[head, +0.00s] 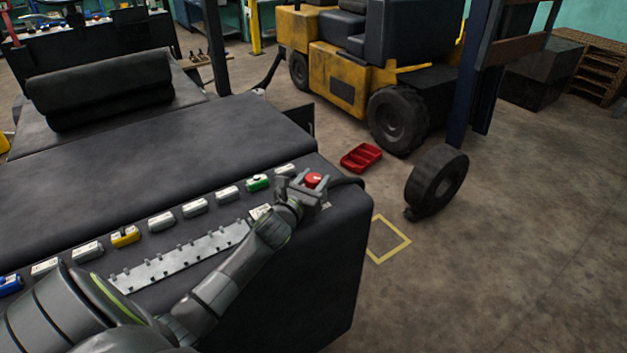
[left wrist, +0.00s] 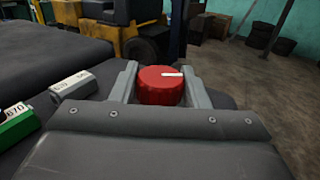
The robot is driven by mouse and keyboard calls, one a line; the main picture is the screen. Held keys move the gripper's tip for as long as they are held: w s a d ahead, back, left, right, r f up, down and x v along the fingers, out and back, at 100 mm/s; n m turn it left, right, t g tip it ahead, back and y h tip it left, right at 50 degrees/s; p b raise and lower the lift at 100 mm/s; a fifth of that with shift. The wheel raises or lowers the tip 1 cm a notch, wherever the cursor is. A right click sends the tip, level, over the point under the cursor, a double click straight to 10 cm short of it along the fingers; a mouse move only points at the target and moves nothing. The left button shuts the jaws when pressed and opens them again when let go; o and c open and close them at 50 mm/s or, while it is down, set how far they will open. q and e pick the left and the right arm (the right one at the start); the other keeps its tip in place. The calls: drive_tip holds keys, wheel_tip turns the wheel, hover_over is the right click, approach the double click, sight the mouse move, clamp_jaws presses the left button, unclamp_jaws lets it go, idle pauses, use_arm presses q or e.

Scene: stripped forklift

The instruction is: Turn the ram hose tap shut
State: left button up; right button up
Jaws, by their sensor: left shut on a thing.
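The ram hose tap shows as a round red knob (head: 314,180) with a white pointer mark, at the right end of the dark bench-like surface. In the left wrist view the red knob (left wrist: 161,86) sits between the two grey fingers, and its white mark points to the right. My left gripper (head: 311,186) is shut on the knob, with one finger on each side of it. The lower part of the knob is hidden behind the gripper body in the left wrist view. My right gripper does not show.
A row of small labelled blocks, white, a green one (head: 258,183) and a yellow one (head: 125,236), lines the surface beside a toothed metal strip (head: 180,257). A red tray (head: 361,157), a loose wheel (head: 437,180) and a yellow forklift (head: 345,70) stand on the floor beyond.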

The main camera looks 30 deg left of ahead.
use_arm(q)
drive_tip(key=o, duration=1)
drive_tip(key=shift+s+f, duration=0.1)
drive_tip(key=shift+s, duration=0.4)
drive_tip(key=s+b, duration=0.1)
drive_tip(key=s, duration=0.4)
drive_tip(key=s+d+b, duration=0.1)
drive_tip(key=s+b, duration=0.1)
drive_tip(key=s, duration=0.3)
drive_tip(key=s+b, duration=0.2)
drive_tip(key=s, duration=0.3)
drive_tip(key=shift+s+d, duration=0.15)
drive_tip(key=shift+d, duration=0.1)
drive_tip(key=shift+s, duration=0.45)
drive_tip(key=shift+c, duration=0.2)
